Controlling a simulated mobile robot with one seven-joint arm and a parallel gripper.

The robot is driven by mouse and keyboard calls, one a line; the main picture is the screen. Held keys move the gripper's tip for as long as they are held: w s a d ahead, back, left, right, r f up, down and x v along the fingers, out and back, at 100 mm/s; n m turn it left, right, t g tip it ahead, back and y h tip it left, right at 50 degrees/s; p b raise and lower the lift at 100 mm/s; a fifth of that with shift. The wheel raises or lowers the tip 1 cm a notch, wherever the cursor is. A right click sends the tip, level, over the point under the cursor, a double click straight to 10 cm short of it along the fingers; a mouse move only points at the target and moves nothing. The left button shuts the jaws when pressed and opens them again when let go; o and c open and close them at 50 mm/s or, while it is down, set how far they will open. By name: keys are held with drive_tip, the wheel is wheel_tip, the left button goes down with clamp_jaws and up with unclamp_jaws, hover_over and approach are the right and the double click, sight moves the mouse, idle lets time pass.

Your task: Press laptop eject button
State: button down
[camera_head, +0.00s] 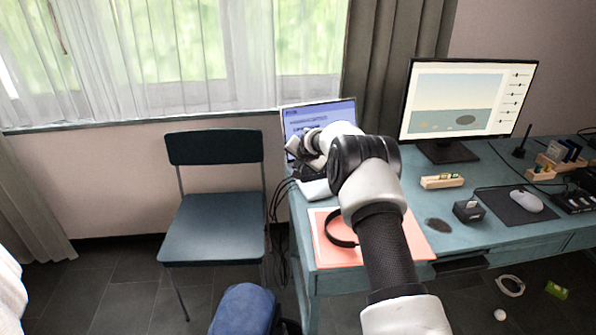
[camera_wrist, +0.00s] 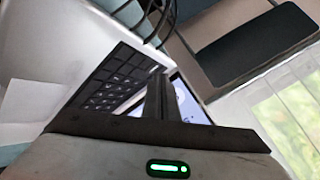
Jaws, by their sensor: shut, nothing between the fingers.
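The laptop stands open at the left end of the desk; its lit screen (camera_head: 318,116) shows in the head view behind my arm, with a pale part of its base (camera_head: 315,189) below. In the wrist view the laptop's black keyboard (camera_wrist: 118,80) lies close to the fingers, and a strip of the screen (camera_wrist: 190,105) shows to their right. My gripper (camera_wrist: 158,82) is shut and empty, its fingertips over the laptop near the keyboard's edge. In the head view my arm and wrist hide much of the laptop. I cannot make out the eject button in either view.
Dark cables (camera_wrist: 165,15) hang beside the laptop. A chair (camera_head: 213,228) stands left of the blue desk (camera_head: 480,235). A monitor (camera_head: 462,98), a mouse (camera_head: 526,201) and small wooden holders (camera_head: 441,181) occupy the desk's right. A black headband (camera_head: 338,232) lies on a coral mat (camera_head: 415,243).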

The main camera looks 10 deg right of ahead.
drive_tip(key=shift+r, duration=0.45)
drive_tip(key=shift+r, duration=0.1)
drive_tip(key=shift+r+p, duration=1.1)
drive_tip(key=shift+r, duration=1.3)
